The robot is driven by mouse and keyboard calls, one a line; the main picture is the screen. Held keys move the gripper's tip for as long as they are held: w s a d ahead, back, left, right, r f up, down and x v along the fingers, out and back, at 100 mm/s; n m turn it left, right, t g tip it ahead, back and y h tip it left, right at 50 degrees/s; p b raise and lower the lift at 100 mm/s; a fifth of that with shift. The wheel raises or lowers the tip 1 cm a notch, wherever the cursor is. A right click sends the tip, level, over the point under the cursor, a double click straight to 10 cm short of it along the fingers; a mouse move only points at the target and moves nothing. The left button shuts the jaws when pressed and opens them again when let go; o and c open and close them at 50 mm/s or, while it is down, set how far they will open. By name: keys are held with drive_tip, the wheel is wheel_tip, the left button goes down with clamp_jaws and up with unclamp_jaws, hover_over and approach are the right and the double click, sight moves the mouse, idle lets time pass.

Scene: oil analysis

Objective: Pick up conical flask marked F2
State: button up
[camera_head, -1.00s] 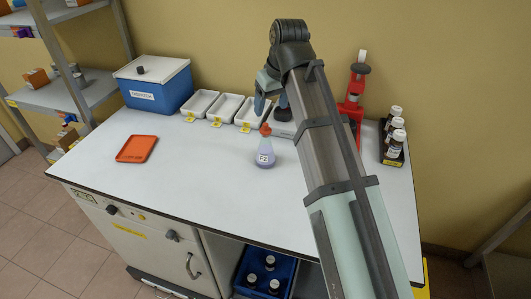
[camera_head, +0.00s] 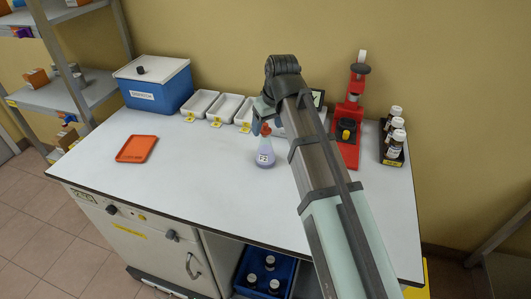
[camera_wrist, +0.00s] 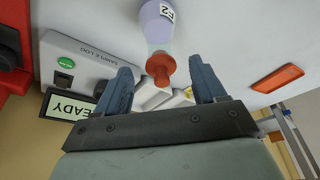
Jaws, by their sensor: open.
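The conical flask marked F2 (camera_head: 264,155) stands upright on the white bench, with pale purple contents and an orange-red stopper (camera_head: 265,129). In the wrist view the flask (camera_wrist: 157,22) is at the top centre, its label partly in sight, and its stopper (camera_wrist: 160,68) points toward my gripper (camera_wrist: 165,85). The two blue-grey fingers are open, with the stopper showing between them. I cannot tell how far the fingertips are from the neck. In the head view my gripper (camera_head: 264,112) is just behind and above the stopper, partly hidden by my arm.
A device with a lit screen (camera_wrist: 68,105) and green button is close to my gripper. A red press (camera_head: 350,120), a rack of brown bottles (camera_head: 393,157), white trays (camera_head: 200,104) and a blue box (camera_head: 155,85) stand around. An orange tray (camera_head: 137,149) lies left; the bench front is clear.

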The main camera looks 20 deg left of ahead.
sight(265, 147)
drive_tip(key=shift+x, duration=2.5)
drive_tip(key=shift+c, duration=0.2)
clamp_jaws()
